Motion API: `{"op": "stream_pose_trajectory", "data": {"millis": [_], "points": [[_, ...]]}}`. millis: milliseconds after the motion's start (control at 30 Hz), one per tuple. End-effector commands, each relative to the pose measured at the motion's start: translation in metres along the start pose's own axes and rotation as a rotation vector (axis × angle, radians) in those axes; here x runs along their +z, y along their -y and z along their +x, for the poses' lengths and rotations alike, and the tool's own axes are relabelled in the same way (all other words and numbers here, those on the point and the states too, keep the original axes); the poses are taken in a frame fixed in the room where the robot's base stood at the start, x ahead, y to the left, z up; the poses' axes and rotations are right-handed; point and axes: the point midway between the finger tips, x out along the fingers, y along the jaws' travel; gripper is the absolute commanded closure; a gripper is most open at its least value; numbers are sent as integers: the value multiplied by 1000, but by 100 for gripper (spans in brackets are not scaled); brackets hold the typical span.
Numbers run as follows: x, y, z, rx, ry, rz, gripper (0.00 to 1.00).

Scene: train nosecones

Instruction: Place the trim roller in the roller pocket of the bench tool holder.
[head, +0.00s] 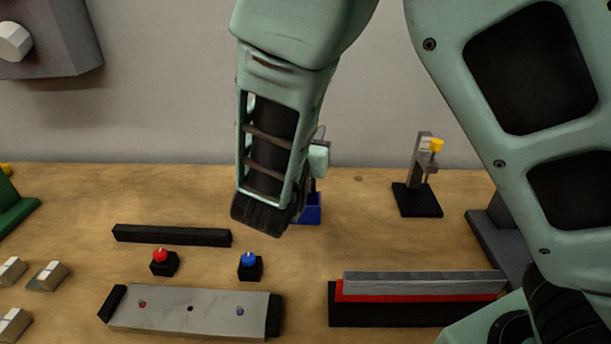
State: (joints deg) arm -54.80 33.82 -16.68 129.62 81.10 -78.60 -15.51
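A small blue holder (312,211) stands on the bench behind my wrist, and only its right part shows. I cannot tell for sure that it is the bench tool holder, and its pockets are not visible. A thin dark upright piece (312,186) shows just above it; I cannot tell whether it stands in the holder. The trim roller cannot be made out. My arm comes down from the top centre and ends in a black wrist part just left of the blue holder. My gripper's fingers are hidden behind it, so whether they hold anything does not show.
A black bar (172,235), a red knob (160,256), a blue knob (249,260) and a grey plate (190,310) lie front left. A red-and-black fixture with a grey bar (420,284) lies front right. A small stand with a yellow knob (419,180) is behind.

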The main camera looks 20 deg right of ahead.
Motion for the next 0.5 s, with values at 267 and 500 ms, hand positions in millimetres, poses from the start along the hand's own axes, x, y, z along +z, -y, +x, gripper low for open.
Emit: {"op": "stream_pose_trajectory", "data": {"millis": [267,500], "points": [[29,0,0,1,-1,-3,100],[60,0,0,1,-2,-1,100]]}}
